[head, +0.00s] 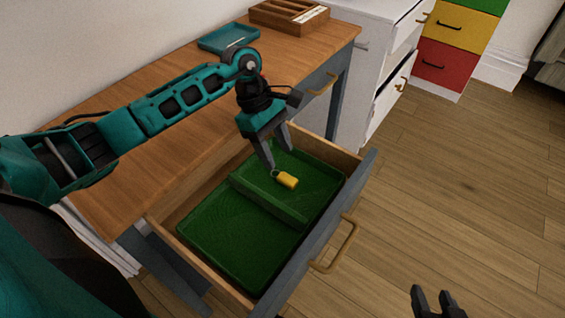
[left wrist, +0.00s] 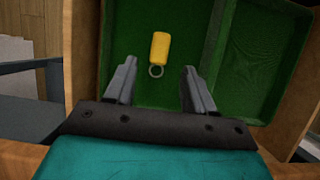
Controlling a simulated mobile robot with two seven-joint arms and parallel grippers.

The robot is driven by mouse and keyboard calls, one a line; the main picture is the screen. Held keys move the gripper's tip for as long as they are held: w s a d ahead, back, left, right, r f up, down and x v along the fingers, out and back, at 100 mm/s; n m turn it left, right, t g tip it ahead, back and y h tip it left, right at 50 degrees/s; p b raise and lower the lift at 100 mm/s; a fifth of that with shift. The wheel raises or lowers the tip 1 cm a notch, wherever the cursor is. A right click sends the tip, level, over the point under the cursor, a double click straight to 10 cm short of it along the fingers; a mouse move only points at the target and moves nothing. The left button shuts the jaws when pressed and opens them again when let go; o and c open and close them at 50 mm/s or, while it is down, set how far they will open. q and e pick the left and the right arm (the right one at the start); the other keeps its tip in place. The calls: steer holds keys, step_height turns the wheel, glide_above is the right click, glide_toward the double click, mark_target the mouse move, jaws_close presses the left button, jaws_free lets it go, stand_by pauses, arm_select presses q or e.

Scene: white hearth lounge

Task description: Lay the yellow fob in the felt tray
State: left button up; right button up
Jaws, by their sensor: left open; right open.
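The yellow fob (head: 287,180) with a small metal ring lies in the far compartment of the green felt tray (head: 228,248), close to the tray's divider. The tray sits inside the open drawer (head: 338,213). My left gripper (head: 279,165) is open and empty, just above the fob. In the left wrist view the fob (left wrist: 160,46) lies beyond the fingertips, its ring toward them, and the left gripper (left wrist: 157,82) is apart from it. My right gripper (head: 438,298) is open and empty over the floor at the bottom right.
The wooden desk (head: 165,140) holds a teal tray (head: 228,37) and a wooden divided box (head: 288,15) at the back. A white cabinet (head: 375,62) and a colored drawer unit (head: 445,65) stand beyond. The wooden floor (head: 465,190) on the right is clear.

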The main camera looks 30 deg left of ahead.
arm_select(q)
steer(key=v, duration=0.5)
steer(key=shift+a+r, duration=0.1)
steer(key=shift+r, duration=0.25)
